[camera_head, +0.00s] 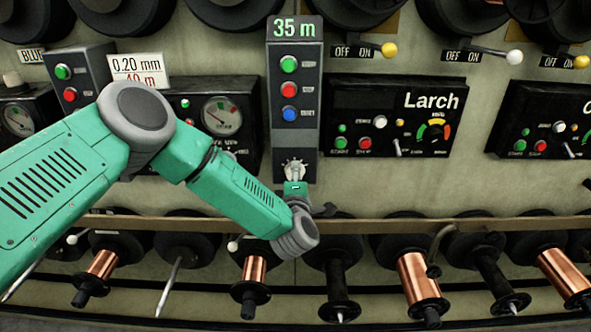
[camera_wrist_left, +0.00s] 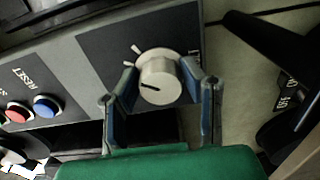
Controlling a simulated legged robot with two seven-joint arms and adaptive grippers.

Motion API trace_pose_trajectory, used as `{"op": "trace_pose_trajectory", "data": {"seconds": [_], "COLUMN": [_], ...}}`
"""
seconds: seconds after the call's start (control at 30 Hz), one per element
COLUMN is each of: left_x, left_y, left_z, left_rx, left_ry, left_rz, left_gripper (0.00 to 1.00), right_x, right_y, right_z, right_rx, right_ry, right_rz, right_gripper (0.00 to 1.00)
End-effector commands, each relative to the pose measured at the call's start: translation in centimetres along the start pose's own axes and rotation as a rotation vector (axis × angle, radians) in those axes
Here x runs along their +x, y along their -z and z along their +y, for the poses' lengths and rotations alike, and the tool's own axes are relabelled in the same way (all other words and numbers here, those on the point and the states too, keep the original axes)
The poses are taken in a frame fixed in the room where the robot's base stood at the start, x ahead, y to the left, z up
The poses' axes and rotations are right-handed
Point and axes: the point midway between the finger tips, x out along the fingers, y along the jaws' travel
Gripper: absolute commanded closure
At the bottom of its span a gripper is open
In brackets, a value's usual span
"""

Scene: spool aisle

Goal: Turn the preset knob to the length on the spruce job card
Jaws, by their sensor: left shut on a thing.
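The pale round preset knob (camera_head: 294,168) is at the bottom of the grey control column. In the left wrist view the knob (camera_wrist_left: 160,78) has a dark pointer line, toward the picture's left, and white tick marks around it. My left gripper (camera_head: 295,182) is shut on the knob, one finger on each side, as the left wrist view shows (camera_wrist_left: 160,92). The display (camera_head: 293,28) atop the column reads 35 m. A white card (camera_head: 138,68) reads 0.20 mm and, in red, 40 m. My arm covers its lower part, and I cannot read a wood name there.
Green, red and blue buttons (camera_head: 289,90) sit above the knob. A Larch panel (camera_head: 395,115) is to the right. Below, a wooden rail (camera_head: 420,225) runs across, with copper spools (camera_head: 418,278) and bare spindles beneath. Levers with yellow or white knobs (camera_head: 389,49) stick out above.

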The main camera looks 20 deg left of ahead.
Motion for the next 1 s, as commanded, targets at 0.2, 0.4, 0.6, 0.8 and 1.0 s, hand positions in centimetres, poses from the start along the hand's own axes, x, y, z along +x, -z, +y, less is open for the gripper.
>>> {"op": "trace_pose_trajectory", "data": {"seconds": [0.2, 0.4, 0.6, 0.8, 1.0], "left_x": [-0.2, -0.3, -0.3, -0.3, -0.3], "left_y": [-0.2, -0.2, -0.2, -0.2, -0.2], "left_z": [-0.2, -0.5, -0.6, -0.8, -0.9], "left_rx": [0.187, 0.320, 0.404, 0.444, 0.452], "left_ry": [0.008, 0.010, 0.011, 0.012, 0.014], "left_rz": [-0.007, -0.009, -0.010, -0.011, -0.012], "left_gripper": [0.93, 0.93, 0.93, 0.93, 0.93], "right_x": [-1.3, -2.0, -2.3, -2.5, -2.5], "right_y": [0.1, 0.1, 0.1, 0.1, 0.1], "right_z": [0.0, 0.0, 0.0, 0.0, 0.0], "right_rx": [0.000, 0.000, 0.000, 0.000, 0.000], "right_ry": [0.000, 0.000, 0.000, 0.000, 0.000], "right_rz": [0.000, 0.000, 0.000, 0.000, 0.000], "right_gripper": [0.60, 0.60, 0.60, 0.60, 0.60]}}
